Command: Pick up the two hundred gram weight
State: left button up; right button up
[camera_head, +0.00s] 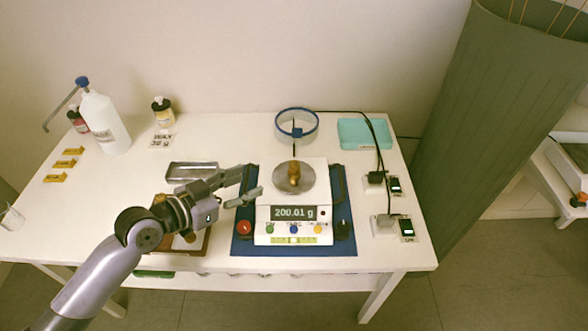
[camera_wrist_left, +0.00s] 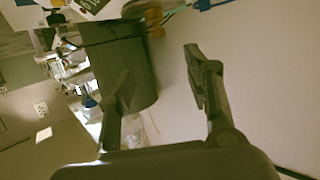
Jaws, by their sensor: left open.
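The brass two hundred gram weight (camera_head: 294,173) stands on the round metal pan (camera_head: 308,182) of the white balance (camera_head: 265,228). The balance display (camera_head: 293,213) reads 200.01 g. My left gripper (camera_head: 252,181) is open and empty, just left of the pan and apart from the weight. In the left wrist view the open fingers (camera_wrist_left: 158,65) show, with a blurred brass-coloured thing (camera_wrist_left: 154,18), apparently the weight, beyond them near the top edge. My right gripper is not in view.
The balance stands on a blue mat (camera_head: 348,238). A blue-rimmed round ring (camera_head: 297,123) stands behind the pan. Cables and small meters (camera_head: 396,186) lie on the right. A metal tray (camera_head: 192,172), a wash bottle (camera_head: 104,122) and yellow blocks (camera_head: 54,178) are on the left.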

aim_at(290, 166)
pick_arm(q)
jog(key=p+x, duration=0.1)
jog(key=x, duration=0.7)
jog(key=p+x, duration=0.1)
jog(key=x, duration=0.7)
jog(key=shift+w+d+f, duration=0.1)
jog(key=shift+d+f, duration=0.15)
jog(key=shift+f, duration=0.1)
